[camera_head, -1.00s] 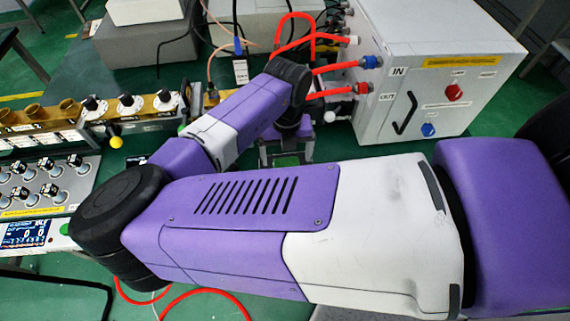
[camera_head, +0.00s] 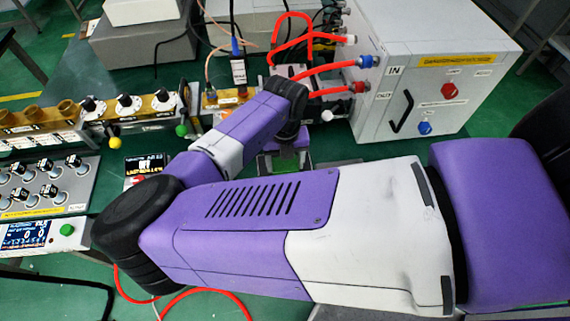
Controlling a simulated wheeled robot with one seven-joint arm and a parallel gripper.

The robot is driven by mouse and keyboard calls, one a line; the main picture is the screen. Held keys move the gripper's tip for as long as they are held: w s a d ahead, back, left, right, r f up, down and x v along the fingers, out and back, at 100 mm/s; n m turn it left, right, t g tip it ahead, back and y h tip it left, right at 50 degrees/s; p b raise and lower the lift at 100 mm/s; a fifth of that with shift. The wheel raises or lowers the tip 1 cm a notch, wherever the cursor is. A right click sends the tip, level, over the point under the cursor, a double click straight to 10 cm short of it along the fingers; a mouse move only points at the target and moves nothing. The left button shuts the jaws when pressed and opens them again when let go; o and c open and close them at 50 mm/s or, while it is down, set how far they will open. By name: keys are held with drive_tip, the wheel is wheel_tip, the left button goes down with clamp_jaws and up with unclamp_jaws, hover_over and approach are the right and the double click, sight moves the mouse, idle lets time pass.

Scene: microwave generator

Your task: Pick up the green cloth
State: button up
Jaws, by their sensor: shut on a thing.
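My gripper (camera_head: 284,164) is below my purple wrist, at the middle of the picture, over the dark green table. It is shut on the green cloth. Only a small bright green patch of the cloth (camera_head: 285,189) shows at the gripper, just above my purple forearm link. The rest of the cloth and most of the fingers are hidden by my arm. I cannot tell whether the cloth touches the table.
A grey box (camera_head: 440,75) with red hoses (camera_head: 330,70) stands at the upper right. A brass waveguide row with knobs (camera_head: 128,104) and a control panel (camera_head: 45,188) are on the left. A small black display (camera_head: 145,165) stands close to my arm.

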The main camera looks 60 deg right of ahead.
sight(285, 163)
drive_tip(key=shift+r, duration=0.1)
wheel_tip(285, 163, up, 20)
drive_tip(key=shift+b, duration=0.4)
